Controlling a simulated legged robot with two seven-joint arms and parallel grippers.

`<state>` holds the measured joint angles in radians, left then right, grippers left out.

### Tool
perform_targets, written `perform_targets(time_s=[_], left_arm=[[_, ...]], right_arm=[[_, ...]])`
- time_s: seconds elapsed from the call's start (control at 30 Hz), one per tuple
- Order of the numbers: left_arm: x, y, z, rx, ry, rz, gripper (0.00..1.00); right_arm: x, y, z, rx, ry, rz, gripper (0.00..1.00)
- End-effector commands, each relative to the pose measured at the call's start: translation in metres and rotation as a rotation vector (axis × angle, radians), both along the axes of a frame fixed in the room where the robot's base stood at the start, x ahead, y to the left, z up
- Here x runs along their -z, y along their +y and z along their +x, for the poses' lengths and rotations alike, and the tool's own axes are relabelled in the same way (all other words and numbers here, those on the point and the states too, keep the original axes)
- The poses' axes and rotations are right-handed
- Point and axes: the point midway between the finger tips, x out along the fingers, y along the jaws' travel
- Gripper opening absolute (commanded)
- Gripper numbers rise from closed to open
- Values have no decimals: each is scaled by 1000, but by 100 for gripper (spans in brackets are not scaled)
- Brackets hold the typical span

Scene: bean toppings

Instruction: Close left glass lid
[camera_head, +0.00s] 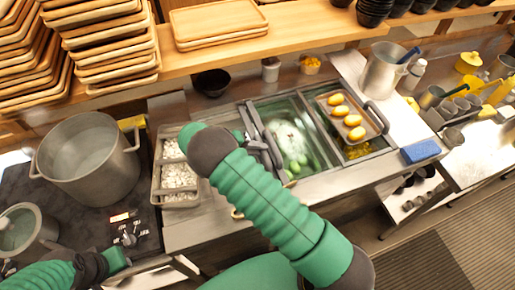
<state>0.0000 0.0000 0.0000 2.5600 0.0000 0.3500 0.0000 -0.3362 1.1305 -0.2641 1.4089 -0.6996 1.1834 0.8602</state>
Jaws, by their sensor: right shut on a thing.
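The left glass lid (309,121) shows as a clear greenish pane with a grey frame at the middle bay of the counter. White and green food shows in this bay. My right gripper (264,149) is at the left side of the lid, shut on what looks like its frame or handle; the fingers are small, and the exact contact is unclear. My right forearm hides the front left of the bay. My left gripper (116,260) is low at the left over the stove front, away from the lid; its fingers cannot be made out.
A tray of yellow food (345,116) sits over the right bay. A bin of white pieces (178,178) stands left of my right wrist. A large pot (88,160) is on the stove. A blue sponge (421,151) lies at the right. A wooden shelf (300,25) runs behind.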

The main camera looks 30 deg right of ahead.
Motion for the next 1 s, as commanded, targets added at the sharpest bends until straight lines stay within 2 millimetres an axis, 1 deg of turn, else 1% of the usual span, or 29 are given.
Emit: perform_targets(time_s=[0.07,0.13,0.3,0.43,0.53,0.8,0.83,0.97,1.0], left_arm=[[4,0,0,0,0,0,26],[11,0,0,0,0,0,26],[32,0,0,0,0,0,26],[40,0,0,0,0,0,26],[41,0,0,0,0,0,26],[39,0,0,0,0,0,26],[39,0,0,0,0,0,26],[39,0,0,0,0,0,26],[39,0,0,0,0,0,26]], right_arm=[[-1,3,4,-3,-5,-6,0],[1,14,7,-5,-8,-6,0],[3,53,17,-8,-11,-4,0],[1,75,22,-6,-10,-4,0],[-2,81,23,-4,-7,-3,0],[-3,80,22,-4,-6,-2,0],[-3,80,22,-4,-6,-2,26],[-3,80,21,-2,-4,-2,43],[-2,80,21,-2,-4,-2,43]])
